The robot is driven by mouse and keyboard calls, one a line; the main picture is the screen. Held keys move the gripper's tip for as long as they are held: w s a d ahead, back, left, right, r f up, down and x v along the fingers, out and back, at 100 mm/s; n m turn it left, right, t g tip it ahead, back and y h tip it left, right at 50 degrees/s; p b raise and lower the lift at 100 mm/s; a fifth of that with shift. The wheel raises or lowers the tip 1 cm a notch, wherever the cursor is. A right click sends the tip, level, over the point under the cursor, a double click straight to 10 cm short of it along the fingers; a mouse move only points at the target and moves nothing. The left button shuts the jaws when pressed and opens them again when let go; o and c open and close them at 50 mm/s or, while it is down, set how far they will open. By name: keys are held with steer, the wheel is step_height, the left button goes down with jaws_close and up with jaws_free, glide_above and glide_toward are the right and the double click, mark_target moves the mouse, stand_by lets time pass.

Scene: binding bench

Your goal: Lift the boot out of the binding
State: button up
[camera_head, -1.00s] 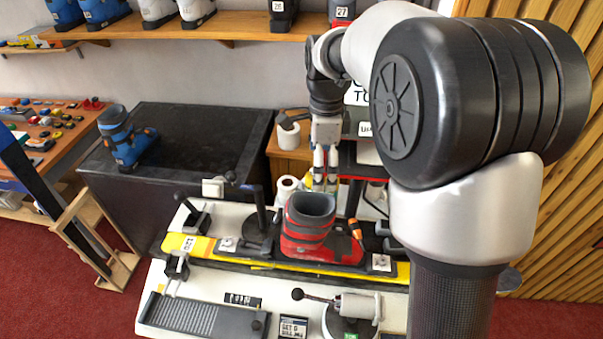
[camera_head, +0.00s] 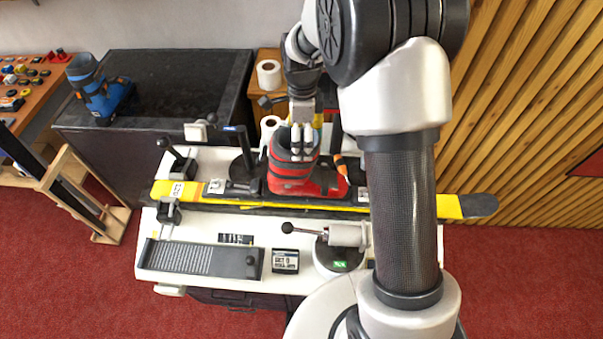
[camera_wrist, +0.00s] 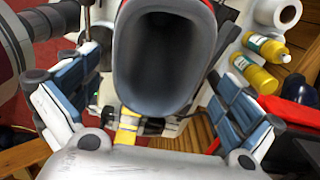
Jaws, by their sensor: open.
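The red and black boot (camera_head: 290,178) stands upright in the binding on a yellow ski (camera_head: 230,195), which lies across the white bench. My gripper (camera_head: 302,140) is at the boot's upper shaft in the head view. In the wrist view, the boot's dark open top (camera_wrist: 165,60) lies between the two spread fingers of my gripper (camera_wrist: 155,95). The fingers are open, with gaps visible on both sides of the shaft. An orange-handled tool (camera_head: 342,168) is just right of the boot. The boot's sole and the binding's grip on it are partly hidden.
A black lever (camera_head: 242,150) stands left of the boot. A blue boot (camera_head: 98,92) is on the dark cabinet (camera_head: 180,85). White rolls (camera_head: 269,74) are behind the bench, and yellow bottles (camera_wrist: 255,75) show in the wrist view.

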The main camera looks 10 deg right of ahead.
mark_target(311, 169)
step_height(311, 169, down, 5)
steer(key=shift+s+a+r, duration=0.15)
steer(key=shift+r, duration=0.05)
steer(key=shift+r, duration=0.1)
steer(key=c, duration=1.3)
